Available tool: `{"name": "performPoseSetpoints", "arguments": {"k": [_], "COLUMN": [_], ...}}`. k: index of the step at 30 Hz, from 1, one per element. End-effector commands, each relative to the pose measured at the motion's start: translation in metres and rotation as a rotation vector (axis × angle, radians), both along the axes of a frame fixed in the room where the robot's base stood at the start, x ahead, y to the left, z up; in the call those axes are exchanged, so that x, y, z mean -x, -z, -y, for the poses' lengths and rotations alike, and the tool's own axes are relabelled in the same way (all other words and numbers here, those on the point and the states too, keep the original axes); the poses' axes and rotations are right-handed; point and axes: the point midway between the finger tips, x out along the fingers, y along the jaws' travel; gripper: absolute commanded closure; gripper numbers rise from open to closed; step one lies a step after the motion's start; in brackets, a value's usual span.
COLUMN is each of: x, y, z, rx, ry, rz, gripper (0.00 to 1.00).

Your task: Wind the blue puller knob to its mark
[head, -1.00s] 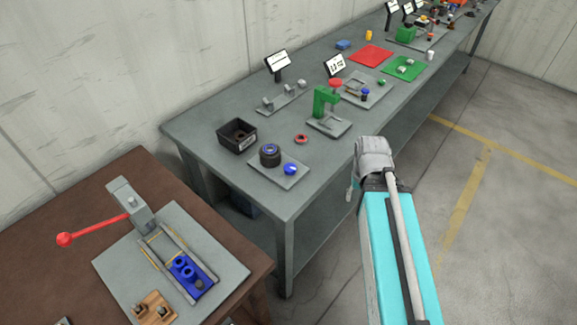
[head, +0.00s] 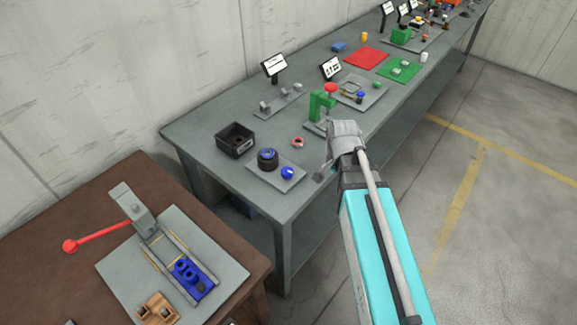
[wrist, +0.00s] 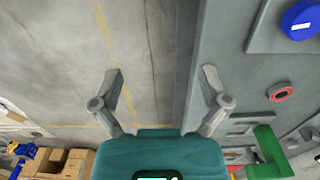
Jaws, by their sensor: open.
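A blue knob (head: 288,173) with a white line on top sits on a grey plate (head: 285,184) at the near end of the grey bench. It also shows at the top right of the wrist view (wrist: 300,20). A second, smaller blue knob (head: 361,95) stands on a plate farther along the bench; I cannot tell which is the puller knob. No mark is clear enough to read. My gripper (wrist: 160,75) is open and empty, with its fingers wide apart. In the head view it hangs by the bench's front edge, right of the nearer knob, touching neither knob.
A dark cylinder with a blue ring (head: 267,159) stands beside the nearer knob. A red ring (head: 297,142), a black bin (head: 235,139) and a green press (head: 320,107) are close by. A brown table (head: 60,225) stands at left. Floor at right is clear.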

Motion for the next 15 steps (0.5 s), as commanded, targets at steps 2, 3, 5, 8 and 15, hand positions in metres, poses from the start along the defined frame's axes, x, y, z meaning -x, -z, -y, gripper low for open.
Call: {"name": "performPoseSetpoints", "arguments": {"k": [2,3,5,8,15], "x": [-0.01,-0.014,-0.019,-0.028,-0.047], "y": [-0.009,-0.012,-0.016,-0.023,-0.039], "z": [-0.01,-0.014,-0.021,-0.032,-0.062], "rx": [0.0,0.0,0.0,0.0,0.0], "ry": [0.105,0.16,0.242,0.38,0.71], "rz": [0.0,0.0,0.0,0.0,0.001], "gripper": [0.05,0.05,0.05,0.05,0.05]}}
